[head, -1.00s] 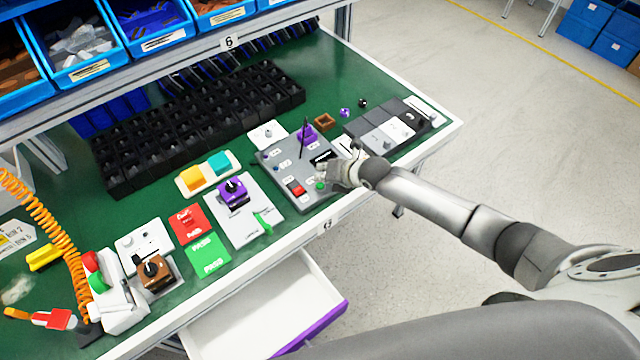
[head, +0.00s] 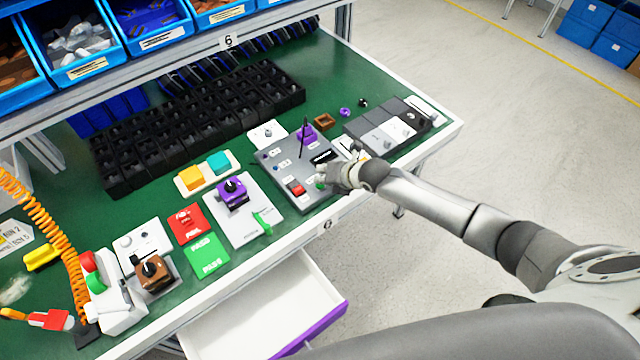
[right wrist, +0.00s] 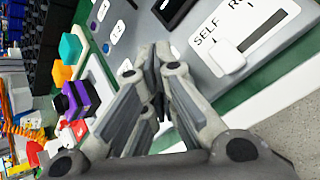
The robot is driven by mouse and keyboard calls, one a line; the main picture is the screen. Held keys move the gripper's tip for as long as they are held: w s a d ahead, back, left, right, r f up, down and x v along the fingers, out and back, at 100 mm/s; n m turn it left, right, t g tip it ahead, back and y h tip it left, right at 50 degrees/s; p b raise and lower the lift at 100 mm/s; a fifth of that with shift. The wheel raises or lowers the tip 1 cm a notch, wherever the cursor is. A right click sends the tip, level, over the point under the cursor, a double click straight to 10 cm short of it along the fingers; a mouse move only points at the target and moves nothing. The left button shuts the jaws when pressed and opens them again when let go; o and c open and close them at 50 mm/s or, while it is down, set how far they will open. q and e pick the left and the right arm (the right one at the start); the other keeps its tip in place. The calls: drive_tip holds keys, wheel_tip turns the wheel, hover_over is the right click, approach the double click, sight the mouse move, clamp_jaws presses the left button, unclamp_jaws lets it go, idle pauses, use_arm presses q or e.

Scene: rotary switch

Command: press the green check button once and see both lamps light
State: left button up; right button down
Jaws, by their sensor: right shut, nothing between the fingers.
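The grey test panel (head: 285,172) lies on the green bench mat, with a red button (head: 296,188) near its front edge. The green check button (head: 320,185) is beside it, mostly covered by my right gripper (head: 322,177). In the right wrist view the fingers of my right gripper (right wrist: 157,100) are together and empty, over the panel's front part. They hide the buttons there. Small dark and purple round spots with labels sit on the panel's left side; I cannot tell whether any lamp is lit. My left gripper is not in view.
A purple rotary switch (head: 232,190) on a white plate stands left of the panel. A white SELF slider plate (right wrist: 215,50) is close to the right fingers. Black bins (head: 190,125) line the back. An open drawer (head: 265,310) juts out below the front edge.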

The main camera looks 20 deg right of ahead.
drive_tip(key=shift+f+b, duration=0.35)
drive_tip(key=shift+f, duration=0.05)
idle(0.4)
drive_tip(key=shift+r+p, duration=0.7)
drive_tip(key=shift+r, duration=0.15)
drive_tip(key=shift+r, duration=0.1)
wheel_tip(320, 180, up, 5)
drive_tip(key=p, duration=0.4)
idle(0.7)
